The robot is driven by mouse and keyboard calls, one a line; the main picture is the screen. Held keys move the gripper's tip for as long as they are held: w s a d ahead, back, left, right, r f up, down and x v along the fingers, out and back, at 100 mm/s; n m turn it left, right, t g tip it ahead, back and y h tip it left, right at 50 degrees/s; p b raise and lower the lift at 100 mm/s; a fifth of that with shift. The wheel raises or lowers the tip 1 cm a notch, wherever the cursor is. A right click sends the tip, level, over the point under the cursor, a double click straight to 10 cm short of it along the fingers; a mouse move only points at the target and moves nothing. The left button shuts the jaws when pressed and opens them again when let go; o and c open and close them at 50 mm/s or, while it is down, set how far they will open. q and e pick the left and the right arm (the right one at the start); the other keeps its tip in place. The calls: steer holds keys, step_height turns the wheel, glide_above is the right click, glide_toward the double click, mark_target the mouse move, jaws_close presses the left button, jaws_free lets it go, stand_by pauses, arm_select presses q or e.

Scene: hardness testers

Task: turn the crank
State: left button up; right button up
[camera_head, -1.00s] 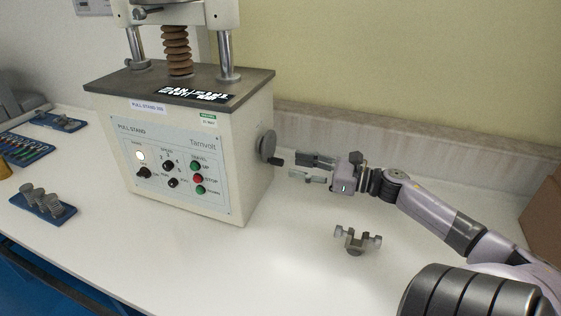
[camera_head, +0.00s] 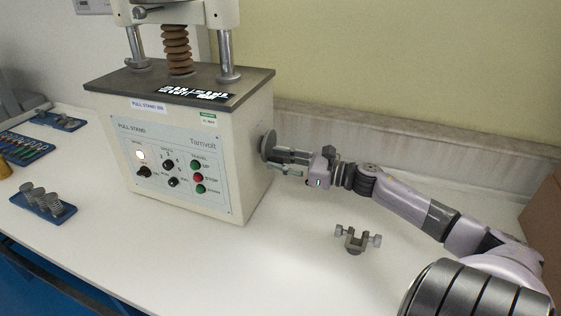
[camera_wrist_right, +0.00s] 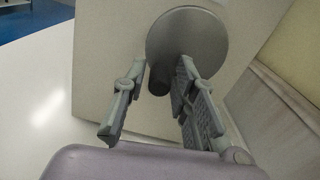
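The crank is a grey disc (camera_head: 268,146) with a short handle on the right side of the pull stand (camera_head: 190,150). In the right wrist view the disc (camera_wrist_right: 188,42) fills the top middle, and its dark handle (camera_wrist_right: 158,80) points toward me. My right gripper (camera_head: 280,160) is at the crank. In the right wrist view its fingers (camera_wrist_right: 156,92) are open, one on each side of the handle, with gaps visible. In the head view the fingers hide the handle. My left gripper is not in view.
A small grey clamp fixture (camera_head: 356,239) stands on the white table in front of my right arm. A blue tray (camera_head: 60,214) with metal discs lies left of the stand. A wall ledge (camera_head: 400,145) runs behind the arm. A brown box (camera_head: 545,215) is at the right edge.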

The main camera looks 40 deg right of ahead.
jaws_close()
stand_by(0.3)
